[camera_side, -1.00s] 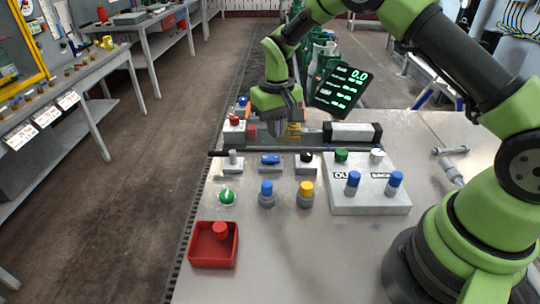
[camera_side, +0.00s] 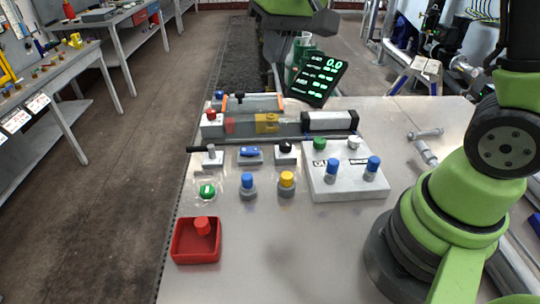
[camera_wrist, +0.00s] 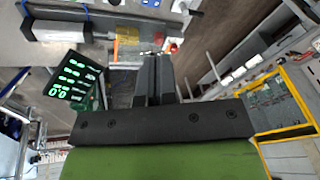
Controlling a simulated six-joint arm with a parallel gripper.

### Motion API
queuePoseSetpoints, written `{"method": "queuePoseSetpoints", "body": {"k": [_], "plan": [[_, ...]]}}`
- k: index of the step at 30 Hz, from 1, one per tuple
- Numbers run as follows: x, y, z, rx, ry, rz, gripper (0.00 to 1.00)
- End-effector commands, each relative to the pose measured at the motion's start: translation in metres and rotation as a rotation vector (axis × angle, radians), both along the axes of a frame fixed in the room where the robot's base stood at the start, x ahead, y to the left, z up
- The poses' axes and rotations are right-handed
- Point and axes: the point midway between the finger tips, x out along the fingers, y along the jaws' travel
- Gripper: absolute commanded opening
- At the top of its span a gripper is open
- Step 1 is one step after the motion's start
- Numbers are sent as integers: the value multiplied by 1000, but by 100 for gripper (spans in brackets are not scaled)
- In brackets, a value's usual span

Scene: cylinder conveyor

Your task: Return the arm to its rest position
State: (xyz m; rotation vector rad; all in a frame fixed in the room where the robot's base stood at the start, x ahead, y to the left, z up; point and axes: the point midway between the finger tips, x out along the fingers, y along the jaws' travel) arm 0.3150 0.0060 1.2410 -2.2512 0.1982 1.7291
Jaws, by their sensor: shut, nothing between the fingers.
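My gripper shows in the wrist view (camera_wrist: 158,62), with its two dark fingers together and nothing between them.
A display (camera_side: 320,78) reading 0.0 stands behind the bench. Several buttons and knobs, a white control box (camera_side: 345,185) and a red tray (camera_side: 196,250) with a red cylinder (camera_side: 202,226) occupy the bench. The front middle is bare.

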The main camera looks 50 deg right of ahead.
Motion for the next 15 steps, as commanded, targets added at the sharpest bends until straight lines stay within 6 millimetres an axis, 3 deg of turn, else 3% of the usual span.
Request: {"method": "queuePoseSetpoints", "body": {"k": [1, 6, 12, 15], "plan": [[-16, 3, 16, 10, -39, -4, 0], [-71, 10, 46, 46, -148, -18, 0], [-132, 17, 54, 91, -267, -30, 0], [-153, 19, 52, 108, -309, -34, 0]]}}
